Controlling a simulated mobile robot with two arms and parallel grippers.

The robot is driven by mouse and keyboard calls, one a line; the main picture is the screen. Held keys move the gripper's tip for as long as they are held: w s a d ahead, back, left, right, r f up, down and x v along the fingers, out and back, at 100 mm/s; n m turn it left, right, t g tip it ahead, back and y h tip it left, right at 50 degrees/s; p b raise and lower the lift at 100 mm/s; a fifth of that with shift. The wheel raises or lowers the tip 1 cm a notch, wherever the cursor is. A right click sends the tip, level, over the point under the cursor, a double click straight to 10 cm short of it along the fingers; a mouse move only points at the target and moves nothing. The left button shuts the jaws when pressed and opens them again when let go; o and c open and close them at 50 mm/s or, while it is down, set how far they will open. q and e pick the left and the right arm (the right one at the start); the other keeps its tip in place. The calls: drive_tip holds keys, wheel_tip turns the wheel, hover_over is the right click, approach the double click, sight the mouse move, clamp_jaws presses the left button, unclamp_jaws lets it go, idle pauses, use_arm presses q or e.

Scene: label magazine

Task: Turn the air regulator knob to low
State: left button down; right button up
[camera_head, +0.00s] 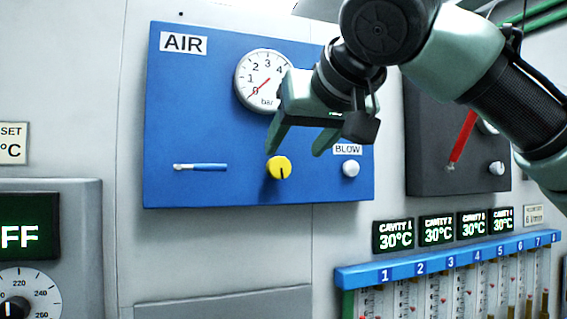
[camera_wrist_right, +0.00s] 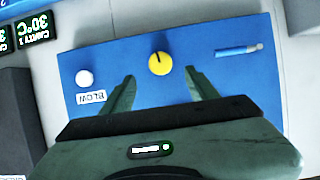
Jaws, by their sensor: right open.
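The air regulator knob (camera_head: 279,168) is a round yellow knob with a dark pointer line, low on the blue AIR panel (camera_head: 215,110). In the head view its line points down. The gauge (camera_head: 264,80) above it has a red needle near 0 bar, and my right gripper partly covers its lower right. My right gripper (camera_head: 296,152) is open and empty in front of the panel, above and right of the knob. In the right wrist view the knob (camera_wrist_right: 159,63) lies beyond the open fingertips (camera_wrist_right: 160,82), apart from them. My left gripper is not in view.
A blue-handled lever (camera_head: 202,167) lies left of the knob, and a white BLOW button (camera_head: 351,168) right of it. A dark box with a red lever (camera_head: 462,138) is further right. A blue-topped row of flow tubes (camera_head: 440,258) juts out below right.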

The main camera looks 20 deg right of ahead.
sight(281, 166)
drive_tip(key=p+x, duration=0.2)
drive_tip(key=x, duration=0.5)
drive_tip(key=shift+w+p, duration=0.1)
drive_tip(key=shift+p, duration=0.2)
drive_tip(key=shift+w+f, duration=0.15)
drive_tip(key=shift+w, duration=0.15)
clamp_jaws()
